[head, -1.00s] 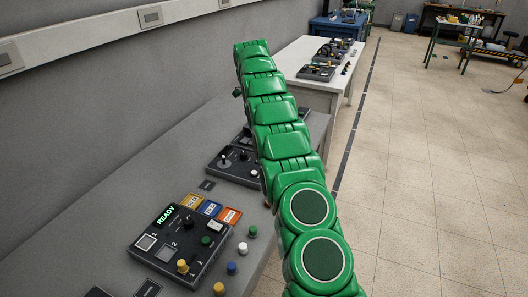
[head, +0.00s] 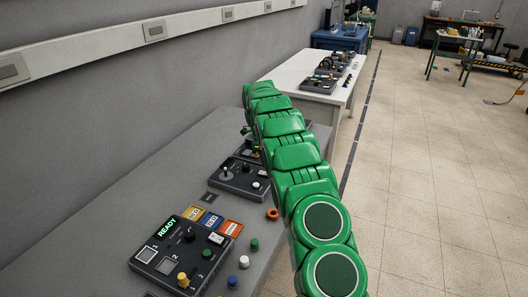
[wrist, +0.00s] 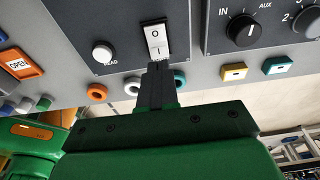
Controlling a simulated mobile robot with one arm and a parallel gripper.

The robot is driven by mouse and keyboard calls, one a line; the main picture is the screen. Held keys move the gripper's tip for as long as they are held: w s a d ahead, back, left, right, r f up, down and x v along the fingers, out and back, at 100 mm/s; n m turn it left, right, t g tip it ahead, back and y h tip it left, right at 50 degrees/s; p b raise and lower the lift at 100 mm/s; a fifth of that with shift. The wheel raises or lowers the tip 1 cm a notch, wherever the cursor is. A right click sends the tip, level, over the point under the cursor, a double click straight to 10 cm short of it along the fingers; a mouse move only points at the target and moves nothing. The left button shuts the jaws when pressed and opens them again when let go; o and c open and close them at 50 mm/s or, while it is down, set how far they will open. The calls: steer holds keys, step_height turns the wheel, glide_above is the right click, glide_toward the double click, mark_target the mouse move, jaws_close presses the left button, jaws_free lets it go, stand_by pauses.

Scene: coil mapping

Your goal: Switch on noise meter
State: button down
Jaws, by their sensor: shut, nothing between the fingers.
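In the wrist view a white rocker switch (wrist: 154,40) marked O and I sits on a dark panel (wrist: 85,25). No noise meter label is readable, so I cannot tell if this is its switch. My gripper (wrist: 157,68) is shut and empty, its dark fingertips at the lower, I end of the switch. Whether they touch it, and which way the rocker is tipped, I cannot tell. In the head view my green arm reaches over the grey bench (head: 120,215) and hides part of a dark control box (head: 238,180); my gripper is not clearly visible there.
A white round button (wrist: 103,52) is left of the switch, and a panel with a black IN/AUX knob (wrist: 243,33) is to its right. An orange ring (wrist: 97,93) lies in front. The near console (head: 180,250) reads READY. Open floor (head: 430,180) lies right.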

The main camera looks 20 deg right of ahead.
mark_target(266, 173)
steer(key=shift+s+d+f, duration=0.15)
steer(key=shift+f, duration=1.4)
steer(key=shift+s+d+f, duration=0.1)
steer(key=shift+f, duration=0.15)
steer(key=shift+w+a+r, duration=0.35)
steer(key=shift+w+a, duration=0.2)
steer(key=shift+w, duration=0.05)
step_height(266, 173, up, 14)
steer(key=w+a, duration=0.1)
steer(key=shift+w+a+f, duration=0.15)
steer(key=shift+w+a, duration=0.15)
